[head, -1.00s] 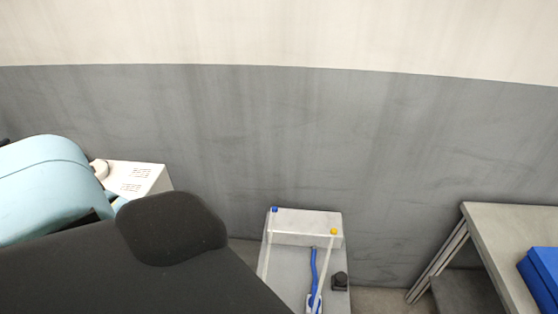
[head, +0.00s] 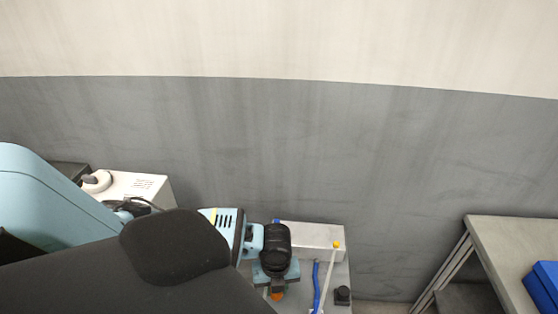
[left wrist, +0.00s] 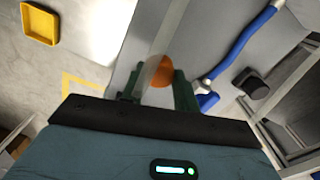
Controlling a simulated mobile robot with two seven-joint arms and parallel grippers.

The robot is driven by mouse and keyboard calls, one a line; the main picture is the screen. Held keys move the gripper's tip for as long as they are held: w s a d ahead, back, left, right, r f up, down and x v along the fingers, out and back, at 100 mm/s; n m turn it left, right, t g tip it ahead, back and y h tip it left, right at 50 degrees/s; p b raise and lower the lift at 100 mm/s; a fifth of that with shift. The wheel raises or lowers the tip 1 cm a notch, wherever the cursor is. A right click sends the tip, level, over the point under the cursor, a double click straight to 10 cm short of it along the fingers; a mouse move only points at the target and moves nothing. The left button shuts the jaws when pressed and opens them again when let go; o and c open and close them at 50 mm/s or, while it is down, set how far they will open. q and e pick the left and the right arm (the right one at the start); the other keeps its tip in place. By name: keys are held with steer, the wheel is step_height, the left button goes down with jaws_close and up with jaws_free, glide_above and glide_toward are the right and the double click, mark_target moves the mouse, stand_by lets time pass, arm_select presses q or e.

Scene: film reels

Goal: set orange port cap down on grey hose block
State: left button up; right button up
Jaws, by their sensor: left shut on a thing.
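The orange port cap (head: 278,296) shows just below my left gripper (head: 277,290) in the head view. In the left wrist view the orange cap (left wrist: 161,71) sits between the two dark green fingers of my left gripper (left wrist: 157,88), which is shut on it; a pale strip partly covers its left side. The grey hose block (head: 312,234) lies at the back of a grey stand, with a yellow cap at its right end and a blue one at its left. My gripper is in front of its left part and partly hides it. My right gripper is not in view.
A blue hose (head: 317,284) and a pale tube (head: 330,265) run along the stand, beside a black knob (head: 342,295). A white box (head: 140,184) is at left and a table with a blue case (head: 545,284) at right. A yellow tray (left wrist: 40,22) shows in the wrist view.

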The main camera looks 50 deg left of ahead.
arm_select(q)
steer(key=shift+w+d+f, duration=0.1)
steer(key=shift+w+f, duration=0.1)
steer(key=shift+f, duration=0.5)
steer(key=shift+w+d+f, duration=0.1)
steer(key=shift+w+f, duration=0.1)
steer(key=shift+f, duration=0.45)
steer(key=shift+a+f, duration=0.1)
steer(key=shift+f, duration=0.3)
steer(key=shift+f, duration=0.15)
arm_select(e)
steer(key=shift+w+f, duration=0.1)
arm_select(q)
steer(key=o, duration=0.9)
steer(key=shift+o, duration=0.2)
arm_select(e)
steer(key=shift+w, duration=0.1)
arm_select(q)
step_height(320, 180, up, 12)
steer(key=shift+f+p, duration=0.25)
steer(key=shift+p, duration=0.4)
steer(key=shift+r, duration=0.4)
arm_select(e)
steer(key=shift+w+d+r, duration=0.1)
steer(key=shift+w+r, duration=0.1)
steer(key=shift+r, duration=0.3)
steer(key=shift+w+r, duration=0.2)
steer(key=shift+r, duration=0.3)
